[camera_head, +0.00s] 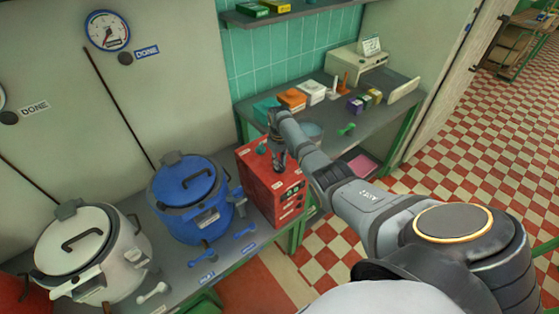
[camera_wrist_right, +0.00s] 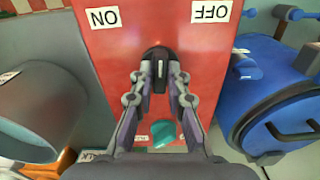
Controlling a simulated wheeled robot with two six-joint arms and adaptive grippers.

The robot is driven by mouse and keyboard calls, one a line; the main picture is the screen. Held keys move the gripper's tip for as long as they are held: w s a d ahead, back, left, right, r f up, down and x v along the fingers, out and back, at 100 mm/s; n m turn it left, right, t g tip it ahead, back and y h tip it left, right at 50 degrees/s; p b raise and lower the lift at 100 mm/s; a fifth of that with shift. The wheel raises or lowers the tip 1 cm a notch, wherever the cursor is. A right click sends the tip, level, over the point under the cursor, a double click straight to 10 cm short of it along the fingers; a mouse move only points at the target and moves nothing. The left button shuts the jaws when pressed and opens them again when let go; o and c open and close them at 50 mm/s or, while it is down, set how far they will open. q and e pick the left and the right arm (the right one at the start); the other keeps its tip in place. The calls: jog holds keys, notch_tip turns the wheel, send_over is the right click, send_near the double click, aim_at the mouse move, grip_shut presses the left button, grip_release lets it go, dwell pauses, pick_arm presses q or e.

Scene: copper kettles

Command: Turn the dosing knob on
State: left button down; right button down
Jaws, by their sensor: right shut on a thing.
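The red dosing box (camera_head: 262,185) stands on the bench to the right of the blue kettle, with a small display on its front. My right gripper (camera_head: 278,163) points down onto its top. In the right wrist view the gripper (camera_wrist_right: 160,75) is shut on the black dosing knob (camera_wrist_right: 157,54), one finger on each side. The knob's pale mark lies roughly along the fingers, between the upside-down ON label (camera_wrist_right: 103,18) at left and OFF label (camera_wrist_right: 211,11) at right. My left gripper is not in view.
A teal piece (camera_wrist_right: 163,134) is on the box near the fingers. The blue kettle (camera_head: 187,207) and white kettle (camera_head: 75,250) stand to the left. A grey round vessel (camera_wrist_right: 45,105) is close on the other side. Boxes and a scale-like machine (camera_head: 357,62) are behind.

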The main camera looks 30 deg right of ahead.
jog(key=n, duration=0.4)
jog(key=shift+w+r+n+p, duration=0.1)
jog(key=shift+n+p, duration=0.2)
jog(key=shift+p, duration=0.1)
jog(key=shift+n, duration=2.6)
jog(key=c, duration=1.3)
grip_release()
notch_tip(320, 180, up, 12)
jog(key=shift+f, duration=0.1)
